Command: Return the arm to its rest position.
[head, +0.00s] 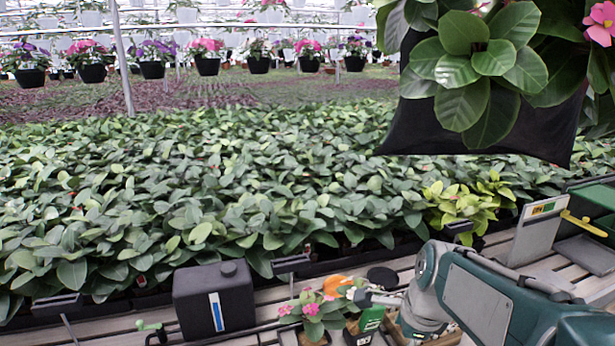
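My arm (490,290), teal and grey, reaches in from the lower right corner and lies low over the slatted bench. Its far end, which looks like my gripper (362,298), points left beside a small potted plant with pink flowers (313,312). The gripper is small and partly mixed in with the items around it. I cannot tell whether its fingers are open, shut or touching anything.
A dark canister (214,301), a green container (371,318) and an orange item (337,284) are on the bench (130,326). Dense leafy plants (200,190) fill the area behind. A large dark hanging pot (480,130) is at upper right. A grey panel (537,230) stands at right.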

